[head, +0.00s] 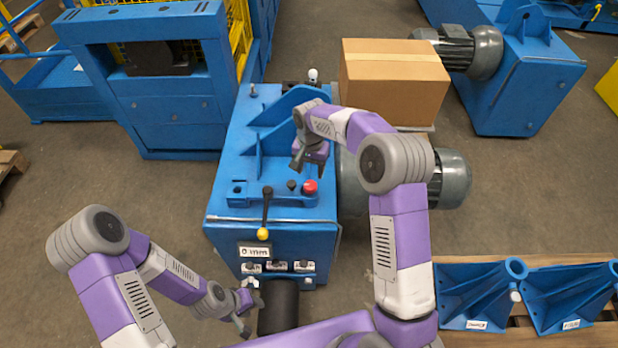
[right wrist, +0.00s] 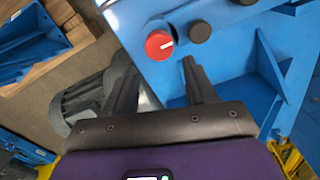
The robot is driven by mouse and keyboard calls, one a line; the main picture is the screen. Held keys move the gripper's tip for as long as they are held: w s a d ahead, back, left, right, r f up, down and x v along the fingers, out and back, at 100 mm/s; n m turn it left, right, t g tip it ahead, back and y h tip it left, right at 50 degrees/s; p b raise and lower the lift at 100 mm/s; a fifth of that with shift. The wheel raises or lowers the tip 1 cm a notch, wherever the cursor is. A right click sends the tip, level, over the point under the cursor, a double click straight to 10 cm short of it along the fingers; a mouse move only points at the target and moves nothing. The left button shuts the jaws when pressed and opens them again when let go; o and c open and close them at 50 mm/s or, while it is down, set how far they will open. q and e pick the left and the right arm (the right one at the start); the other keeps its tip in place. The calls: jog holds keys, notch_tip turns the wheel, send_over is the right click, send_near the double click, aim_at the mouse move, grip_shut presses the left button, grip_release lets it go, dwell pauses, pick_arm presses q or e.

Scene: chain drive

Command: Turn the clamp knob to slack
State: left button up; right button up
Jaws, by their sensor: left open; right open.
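A red knob (head: 310,187) with a white mark sits on top of the blue machine (head: 225,185), near its front edge. It also shows in the right wrist view (right wrist: 159,45), just beyond my fingertips, with a black knob (right wrist: 200,31) beside it. I take the red one for the clamp knob; no label on it is readable. My right gripper (head: 299,160) is above the machine top, behind the knob. It is open and empty, its fingers (right wrist: 157,70) apart from the knob. My left gripper (head: 251,309) is open near the machine's front, beside a dark cylinder (head: 278,308).
A black lever with a yellow ball (head: 263,234) stands left of the red knob. A "0 mm" sign (head: 255,252) is on the front face. A cardboard box (head: 393,85) is behind right. Blue brackets (head: 480,290) lie on a pallet at the right. Upright blue ribs rise from the machine top.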

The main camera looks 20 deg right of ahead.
aim_at(311, 184)
notch_tip(311, 184, down, 7)
jog(key=shift+s+r+b, duration=0.1)
jog(key=shift+r+b, duration=0.05)
jog(key=shift+b, duration=0.7)
jog(key=c, duration=0.8)
